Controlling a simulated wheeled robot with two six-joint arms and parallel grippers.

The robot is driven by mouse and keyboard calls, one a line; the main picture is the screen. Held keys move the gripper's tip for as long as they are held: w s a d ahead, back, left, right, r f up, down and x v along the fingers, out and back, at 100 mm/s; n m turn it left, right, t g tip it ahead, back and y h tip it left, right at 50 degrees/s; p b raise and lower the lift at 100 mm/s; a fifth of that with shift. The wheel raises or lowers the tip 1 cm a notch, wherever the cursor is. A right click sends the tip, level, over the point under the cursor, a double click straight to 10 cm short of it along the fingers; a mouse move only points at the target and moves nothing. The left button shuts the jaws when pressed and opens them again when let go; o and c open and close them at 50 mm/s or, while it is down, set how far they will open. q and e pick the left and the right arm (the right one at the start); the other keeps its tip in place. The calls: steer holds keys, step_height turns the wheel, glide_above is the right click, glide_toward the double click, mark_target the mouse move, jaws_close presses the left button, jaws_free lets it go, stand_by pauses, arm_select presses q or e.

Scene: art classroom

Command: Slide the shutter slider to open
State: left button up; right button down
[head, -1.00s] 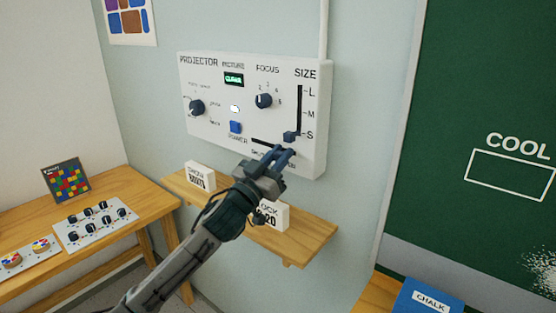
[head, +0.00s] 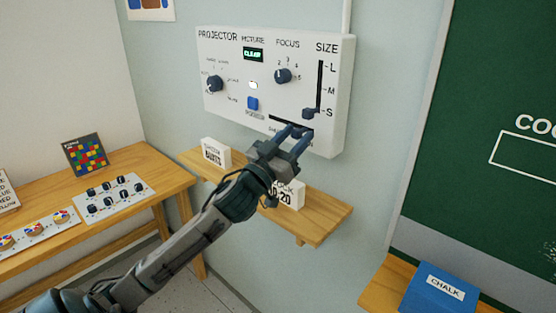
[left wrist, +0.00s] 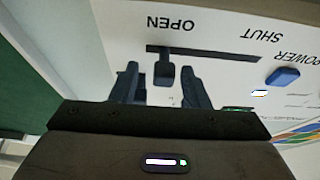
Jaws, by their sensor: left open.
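The shutter slider is a dark knob (left wrist: 164,72) in a black horizontal slot (left wrist: 215,55) low on the white projector panel (head: 225,120). The left wrist view is upside down; there the knob stands near the slot end by the word OPEN, away from SHUT. My left gripper (head: 300,131) is open, with one finger on each side of the knob; it also shows in the left wrist view (left wrist: 159,68). Gaps show between the knob and both fingers. In the head view the fingers partly hide the knob and its labels. My right gripper is out of view.
The size slider (head: 311,113) is just above the gripper. A blue power button (head: 252,103) and focus knob (head: 283,76) are on the panel. Below, a wooden shelf (head: 310,220) holds two white signs, a left one (head: 216,153) and one partly behind my gripper.

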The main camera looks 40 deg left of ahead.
arm_select(q)
steer(key=b+v, duration=0.3)
steer(key=v, duration=0.1)
steer(key=shift+s+d+f, duration=0.1)
steer(key=shift+s+f, duration=0.05)
steer(key=shift+f, duration=0.15)
steer(key=shift+s+f, duration=0.1)
steer(key=shift+s, duration=0.15)
steer(key=b, duration=0.2)
glide_toward(296, 139)
steer(key=shift+r, duration=0.3)
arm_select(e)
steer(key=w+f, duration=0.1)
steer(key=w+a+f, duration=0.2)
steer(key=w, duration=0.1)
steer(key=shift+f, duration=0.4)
arm_select(q)
steer(key=shift+w+f, duration=0.1)
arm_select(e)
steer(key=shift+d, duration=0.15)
